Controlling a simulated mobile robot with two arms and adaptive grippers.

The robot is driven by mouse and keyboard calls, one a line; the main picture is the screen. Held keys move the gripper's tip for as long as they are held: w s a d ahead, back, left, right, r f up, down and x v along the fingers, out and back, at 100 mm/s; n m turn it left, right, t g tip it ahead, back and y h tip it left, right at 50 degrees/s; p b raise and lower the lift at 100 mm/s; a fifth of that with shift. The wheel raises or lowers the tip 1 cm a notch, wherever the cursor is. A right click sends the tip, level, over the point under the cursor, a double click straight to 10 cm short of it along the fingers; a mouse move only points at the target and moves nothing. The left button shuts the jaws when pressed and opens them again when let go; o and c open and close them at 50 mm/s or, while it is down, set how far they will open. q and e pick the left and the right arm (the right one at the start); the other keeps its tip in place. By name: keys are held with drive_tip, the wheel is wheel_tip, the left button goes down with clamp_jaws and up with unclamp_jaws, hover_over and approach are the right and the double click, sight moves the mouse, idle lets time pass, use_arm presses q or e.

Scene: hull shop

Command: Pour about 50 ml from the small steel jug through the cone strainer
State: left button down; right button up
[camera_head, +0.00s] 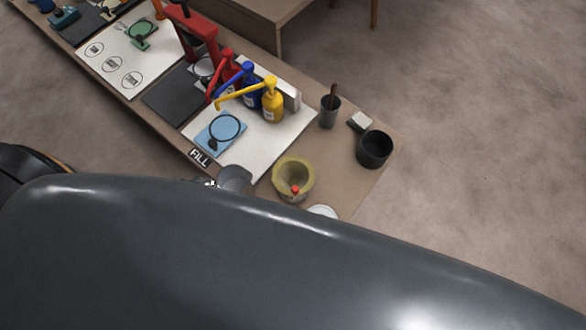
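A grey, rounded steel vessel (235,178), apparently the small jug, shows just above the large dark shape in the foreground. Its lower part is hidden, so I cannot tell whether it stands on the bench or is held. Small metallic parts (210,183) show at its left; they may belong to a gripper, but its fingers cannot be made out. A yellowish, round, cone-shaped strainer (280,173) stands right of the vessel, with a small red ball in front of its opening. No gripper is clearly visible.
A blue pad with a dark ring (225,130), yellow (272,103) and blue (250,92) pump bottles, a grey cup with a stick (329,113) and a black pot (374,150) stand on the bench. A white round rim (323,211) is partly hidden. The dark foreground shape blocks the lower view.

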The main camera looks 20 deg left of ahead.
use_arm(q)
drive_tip(key=shift+w+d+r+g+y+p, duration=1.1)
drive_tip(key=shift+d+r+y+p, duration=0.7)
drive_tip(key=shift+p, duration=1.45)
drive_tip(key=shift+w+d+r+g+y+p, duration=0.95)
drive_tip(key=shift+d+r+g+y+p, duration=0.75)
drive_tip(key=shift+p, duration=1.6)
drive_tip(key=shift+w+d+r+g+y+p, duration=0.85)
drive_tip(key=shift+d+r+y+p, duration=1)
drive_tip(key=shift+p, duration=1.4)
drive_tip(key=shift+w+a+r+y, duration=0.2)
drive_tip(key=shift+r+y, duration=0.15)
drive_tip(key=shift+r, duration=0.05)
drive_tip(key=d+y+p, duration=0.1)
drive_tip(key=p, duration=0.1)
drive_tip(key=w+d+g+p, duration=0.1)
drive_tip(key=p, duration=0.1)
drive_tip(key=shift+w+d+r+y, duration=0.1)
drive_tip(key=shift+w+r+y, duration=0.1)
drive_tip(key=shift+r+y, duration=0.2)
drive_tip(key=shift+f, duration=0.1)
